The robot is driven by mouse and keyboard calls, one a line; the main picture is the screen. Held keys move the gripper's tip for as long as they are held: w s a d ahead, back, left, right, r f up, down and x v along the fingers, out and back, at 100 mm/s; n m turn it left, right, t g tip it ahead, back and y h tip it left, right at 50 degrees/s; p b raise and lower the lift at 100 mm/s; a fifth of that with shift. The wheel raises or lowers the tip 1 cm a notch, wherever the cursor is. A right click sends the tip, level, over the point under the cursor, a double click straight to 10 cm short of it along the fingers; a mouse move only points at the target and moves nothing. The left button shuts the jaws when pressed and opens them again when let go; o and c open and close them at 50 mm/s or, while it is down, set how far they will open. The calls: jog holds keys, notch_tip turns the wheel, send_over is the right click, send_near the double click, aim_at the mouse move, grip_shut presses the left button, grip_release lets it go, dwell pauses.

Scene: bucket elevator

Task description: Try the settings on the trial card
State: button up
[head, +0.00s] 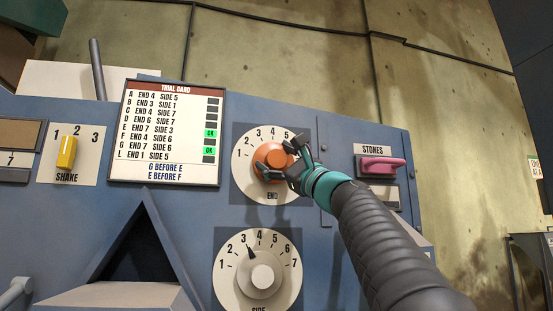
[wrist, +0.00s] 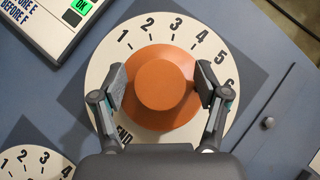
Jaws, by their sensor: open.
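The trial card (head: 166,135) lists END and SIDE settings in several lettered rows. Green OK lamps are lit beside rows E and G; the other lamps are dark. Its foot reads "G before E, E before F". My gripper (head: 297,165) is open, with a finger on each side of the orange END knob (wrist: 163,80); I cannot tell whether they touch it. The END dial (head: 248,183) carries numbers, 1 to 6 visible in the wrist view; its pointer setting cannot be made out. The grey SIDE knob (head: 262,277) has its black pointer at 3.
A yellow SHAKE lever (head: 66,152) is at left, its tip between 1 and 2, nearer 2. A pink STONES handle (head: 382,165) sticks out right of my gripper. A dark triangular opening (head: 147,250) lies below the card.

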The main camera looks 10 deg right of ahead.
jog(key=v, duration=1.2)
